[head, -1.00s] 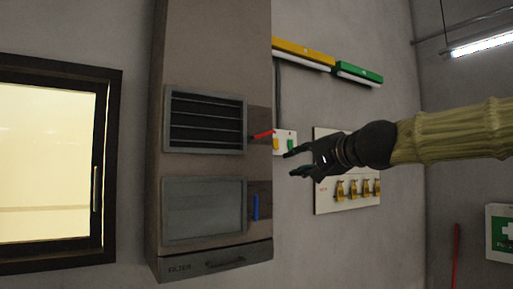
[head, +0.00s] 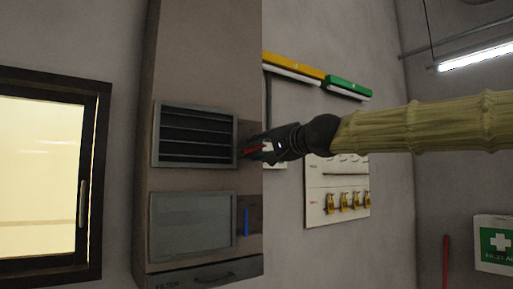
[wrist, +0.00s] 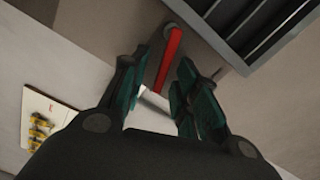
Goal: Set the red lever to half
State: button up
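The red lever (head: 252,150) sticks out from the side of the tall brown cabinet, beside the upper louvred vent. In the wrist view the red lever (wrist: 168,58) runs from its pivot at the top down between my two fingers. My gripper (head: 262,150) is at the lever in the head view, partly covering it. In the wrist view my gripper (wrist: 157,88) is open, with dark green finger pads on both sides of the lever and visible gaps. Whether either pad touches the lever cannot be told.
A blue lever (head: 246,222) hangs beside the lower grey panel (head: 190,226). The louvred vent (head: 195,134) is left of my gripper. A white board with yellow tags (head: 338,190) is on the wall behind my arm. A dark-framed window (head: 40,180) is at left.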

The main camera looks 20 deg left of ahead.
jog(key=shift+w+a, duration=0.4)
jog(key=shift+a, duration=0.15)
jog(key=shift+c, duration=0.2)
